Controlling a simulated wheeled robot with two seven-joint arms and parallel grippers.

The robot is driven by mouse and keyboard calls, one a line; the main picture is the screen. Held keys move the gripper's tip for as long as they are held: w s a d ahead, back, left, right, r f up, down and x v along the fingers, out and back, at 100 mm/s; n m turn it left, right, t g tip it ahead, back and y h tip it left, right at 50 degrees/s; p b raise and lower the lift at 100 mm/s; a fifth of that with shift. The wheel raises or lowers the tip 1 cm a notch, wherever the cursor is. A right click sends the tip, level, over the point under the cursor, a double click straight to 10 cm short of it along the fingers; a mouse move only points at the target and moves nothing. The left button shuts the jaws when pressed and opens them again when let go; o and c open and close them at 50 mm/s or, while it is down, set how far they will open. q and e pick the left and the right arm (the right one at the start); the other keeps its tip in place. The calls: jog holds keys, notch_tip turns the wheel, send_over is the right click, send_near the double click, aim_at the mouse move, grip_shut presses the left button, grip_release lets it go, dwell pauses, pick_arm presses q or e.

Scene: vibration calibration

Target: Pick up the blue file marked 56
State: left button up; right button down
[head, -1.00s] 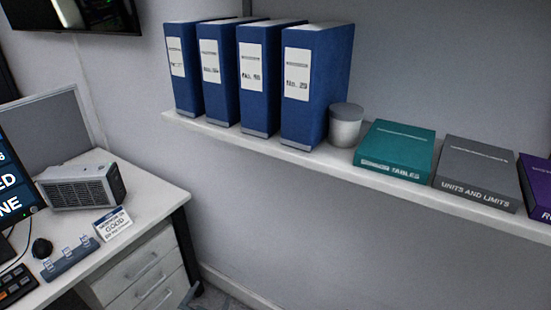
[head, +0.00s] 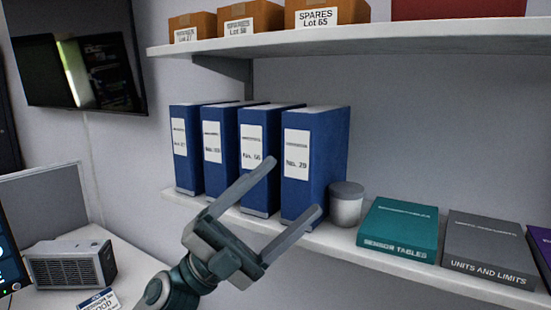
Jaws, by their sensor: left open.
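Four-sided blue files stand upright in a row on the lower shelf. The third from the left, the blue file marked 56 (head: 252,187), has a white label that seems to read No. 56. The file right of it (head: 318,160) reads No. 29. My left gripper (head: 295,187) is open and empty, in front of the two right-hand files in the picture. Its fingers cover small parts of them. I cannot tell how far it is from them. My right gripper is not in view.
Two more blue files (head: 186,172) stand at the left. An upper shelf (head: 420,33) holds cartons above. A desk with a heater (head: 70,268) is lower left.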

pick_arm(q)
jog(key=s+d+f+m+g+y, duration=0.2)
jog(key=s+d+m+g+y, duration=0.45)
jog(key=m+g+y, duration=0.45)
jog(key=w+a+r+n+t+y, duration=0.1)
jog(key=w+a+r+t+y, duration=0.1)
jog(key=w+a+t+y, duration=0.3)
jog(key=w+a+r+n+t+y, duration=0.1)
jog(key=w+a+t+y, duration=0.5)
jog(key=a, duration=0.7)
jog(key=shift+w+a+r+y, duration=0.15)
jog(key=shift+w+r+y, duration=0.1)
jog(key=shift+r+y, duration=0.45)
jog(key=shift+f, duration=0.15)
